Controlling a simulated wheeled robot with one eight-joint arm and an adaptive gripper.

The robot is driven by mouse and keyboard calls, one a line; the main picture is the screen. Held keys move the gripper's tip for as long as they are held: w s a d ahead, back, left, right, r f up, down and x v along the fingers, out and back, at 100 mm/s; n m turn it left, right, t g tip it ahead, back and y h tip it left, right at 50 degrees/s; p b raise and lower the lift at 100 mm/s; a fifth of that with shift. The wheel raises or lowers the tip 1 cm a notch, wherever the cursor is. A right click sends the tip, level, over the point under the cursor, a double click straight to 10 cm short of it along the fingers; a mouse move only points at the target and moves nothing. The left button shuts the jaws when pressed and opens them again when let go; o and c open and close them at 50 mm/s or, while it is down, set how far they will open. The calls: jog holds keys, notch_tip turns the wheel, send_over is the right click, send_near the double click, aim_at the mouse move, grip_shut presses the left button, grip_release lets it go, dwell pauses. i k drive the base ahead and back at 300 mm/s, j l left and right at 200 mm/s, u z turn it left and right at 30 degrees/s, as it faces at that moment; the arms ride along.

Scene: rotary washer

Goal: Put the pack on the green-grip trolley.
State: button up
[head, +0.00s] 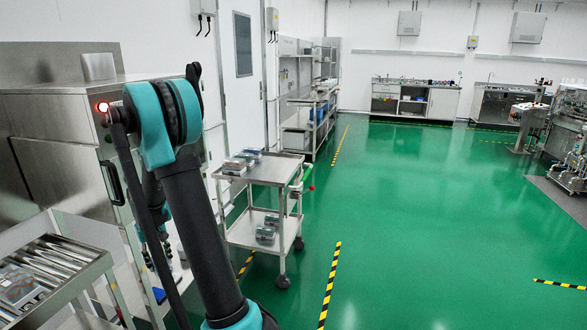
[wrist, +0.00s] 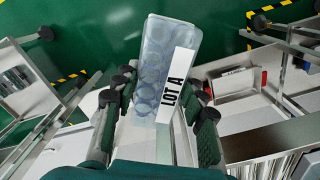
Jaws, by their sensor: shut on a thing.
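The pack (wrist: 168,62) is a clear plastic box with round shapes inside and a white label reading LOT A. In the wrist view my gripper (wrist: 160,105) is shut on it, with one dark finger on each side. The trolley with the green grip (head: 301,183) stands right of my arm. It is a two-level metal cart; its top shelf (head: 273,171) carries several packs (head: 240,162) at the left and has bare room at the right. The lower shelf holds packs (head: 266,230) too.
A steel washer cabinet (head: 60,140) stands at the left, with a roller rack (head: 45,262) in front of it carrying another pack (head: 18,287). Shelving (head: 312,110) stands behind the trolley. The green floor (head: 420,220) to the right is clear.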

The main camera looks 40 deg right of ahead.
aim_at(276, 168)
jog(key=z, duration=1.75)
jog(key=i+l+z, duration=0.2)
jog(key=i+z, duration=0.15)
jog(key=i, duration=0.2)
jog(key=i+z, duration=0.35)
jog(key=i, duration=1.8)
jog(key=i+l, duration=0.15)
jog(key=i, duration=1.45)
jog(key=i+u, duration=0.1)
jog(key=u, duration=0.65)
jog(key=i+u, duration=0.15)
jog(key=u, duration=0.65)
jog(key=i+l, duration=0.05)
